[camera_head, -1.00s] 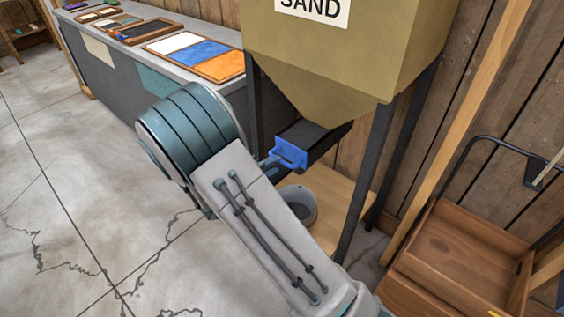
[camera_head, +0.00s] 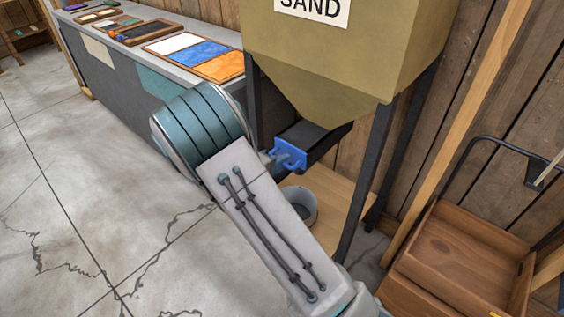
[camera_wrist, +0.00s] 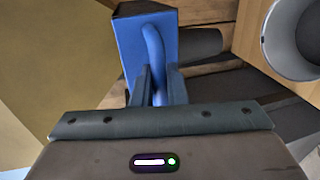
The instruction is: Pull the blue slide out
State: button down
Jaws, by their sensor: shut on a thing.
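The blue slide (camera_head: 291,152) is a blue plate with a looped handle at the chute mouth under the olive sand hopper (camera_head: 330,60). In the wrist view the blue slide (camera_wrist: 130,45) fills the upper middle, with its curved handle coming down between my fingers. My gripper (camera_wrist: 158,85) is shut on that handle, one finger on each side. In the head view my gripper (camera_head: 272,157) is mostly hidden behind my arm. The grey bucket (camera_head: 302,206) stands below the chute and also shows in the wrist view (camera_wrist: 284,40).
Dark legs (camera_head: 368,170) hold up the hopper. A wooden board (camera_head: 330,195) lies under the bucket. A grey counter (camera_head: 120,75) with colour samples stands at the left. Wooden crates (camera_head: 470,255) stand at the right. The concrete floor at left is clear.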

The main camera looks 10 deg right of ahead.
jog(key=f+b+v, duration=0.1)
jog(key=v, duration=0.6)
jog(key=shift+f+b, duration=0.3)
jog(key=shift+f, duration=0.05)
jog(key=shift+s+a, duration=0.1)
jog(key=shift+a, duration=0.05)
jog(key=c, duration=1.6)
grip_release()
jog(key=shift+o, duration=0.3)
jog(key=shift+s+r, duration=0.1)
jog(key=shift+a, duration=0.1)
jog(key=p+v, duration=0.1)
jog(key=v, duration=1.2)
jog(key=shift+s+a, duration=0.25)
jog(key=shift+a, duration=0.05)
jog(key=shift+r, duration=0.1)
